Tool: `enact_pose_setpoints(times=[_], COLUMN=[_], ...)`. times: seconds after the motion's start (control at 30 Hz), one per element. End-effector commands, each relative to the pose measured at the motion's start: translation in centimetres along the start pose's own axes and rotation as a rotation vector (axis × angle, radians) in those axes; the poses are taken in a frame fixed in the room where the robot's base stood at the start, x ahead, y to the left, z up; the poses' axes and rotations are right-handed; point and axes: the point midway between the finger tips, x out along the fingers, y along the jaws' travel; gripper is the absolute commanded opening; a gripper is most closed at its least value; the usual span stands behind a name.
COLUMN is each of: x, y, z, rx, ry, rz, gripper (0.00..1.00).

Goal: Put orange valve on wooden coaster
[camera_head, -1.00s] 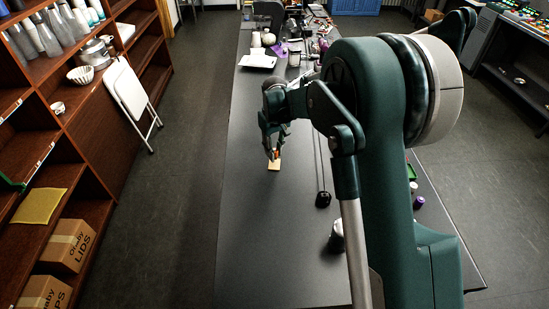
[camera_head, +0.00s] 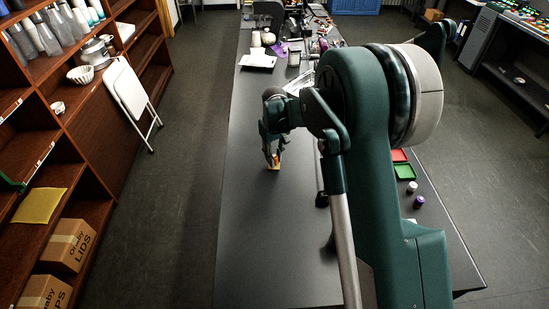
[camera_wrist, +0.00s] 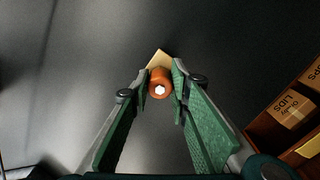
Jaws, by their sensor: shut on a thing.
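The orange valve (camera_wrist: 160,83) is a short round piece with a pale centre, held between the two green fingers of my gripper (camera_wrist: 160,88) in the wrist view. The wooden coaster (camera_wrist: 159,57) is a light tan square just beyond and under the valve, partly hidden by it and by the fingertips. In the head view my gripper (camera_head: 272,161) points down at the coaster (camera_head: 274,168) on the dark table. I cannot tell whether the valve touches the coaster.
The dark table (camera_head: 250,230) is clear around the coaster on the left and front. Clutter fills the far end. Wooden shelves (camera_head: 100,160) stand left of the table.

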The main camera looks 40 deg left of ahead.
Motion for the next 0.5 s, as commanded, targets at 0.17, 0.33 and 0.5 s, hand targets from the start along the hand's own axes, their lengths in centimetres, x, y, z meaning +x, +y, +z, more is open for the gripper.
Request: enact_pose_setpoints(times=[0.17, 0.33, 0.5], x=[0.07, 0.06, 0.01], y=[0.00, 0.00, 0.00], z=[0.00, 0.00, 0.00], rx=[0.000, 0.000, 0.000], ry=[0.000, 0.000, 0.000], rz=[0.000, 0.000, 0.000], gripper=[0.34, 0.34, 0.34])
